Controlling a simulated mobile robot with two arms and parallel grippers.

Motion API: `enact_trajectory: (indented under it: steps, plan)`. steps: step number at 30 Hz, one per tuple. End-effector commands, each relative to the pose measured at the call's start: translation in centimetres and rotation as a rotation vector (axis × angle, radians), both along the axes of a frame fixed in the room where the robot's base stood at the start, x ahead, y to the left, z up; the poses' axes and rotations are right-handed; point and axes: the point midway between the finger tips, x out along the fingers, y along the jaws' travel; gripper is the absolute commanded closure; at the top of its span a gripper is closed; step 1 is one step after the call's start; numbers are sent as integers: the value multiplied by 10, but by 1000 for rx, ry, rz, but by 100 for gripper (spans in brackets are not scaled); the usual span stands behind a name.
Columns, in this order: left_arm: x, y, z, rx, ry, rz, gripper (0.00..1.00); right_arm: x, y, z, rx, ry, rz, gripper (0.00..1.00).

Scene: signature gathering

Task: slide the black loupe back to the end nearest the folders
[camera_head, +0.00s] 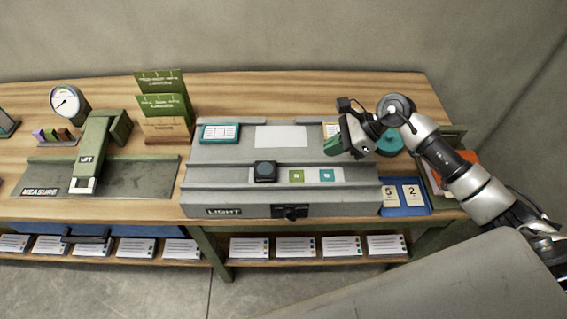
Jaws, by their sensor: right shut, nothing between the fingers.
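The black loupe (265,171) is a small dark block with a round top. It sits on the long grey light box (225,205) marked LIGHT, left of the middle of its length. Green folder-like sheets (165,104) stand upright in a wooden holder behind and left of the light box. My right gripper (333,146) is shut and empty, with its green fingers over the right back part of the light box. It is apart from the loupe, to its right. My left gripper is not in view.
Green and teal square tiles (327,175) lie right of the loupe. A teal-framed card (220,132) and a white sheet (281,136) lie behind it. A blue tray (405,211) with number cards stands at the right. The green MEASURE device (94,150) stands left.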

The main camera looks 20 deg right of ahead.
Motion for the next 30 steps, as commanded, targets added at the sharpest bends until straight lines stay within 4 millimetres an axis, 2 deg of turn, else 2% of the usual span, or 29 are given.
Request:
enact_trajectory:
  steps: [3, 8, 18, 24, 30]
  plan:
    - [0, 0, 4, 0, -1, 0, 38, 1, 2, -4, -16, 3, 10, 100]
    - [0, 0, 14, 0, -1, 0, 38, 5, 21, -20, -9, 7, 9, 100]
    - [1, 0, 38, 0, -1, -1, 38, 19, 71, -71, -7, 7, 9, 100]
    - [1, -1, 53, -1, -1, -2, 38, 27, 96, -68, -9, 2, 7, 100]
    - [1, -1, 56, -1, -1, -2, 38, 30, 105, -70, -12, 3, 7, 100]
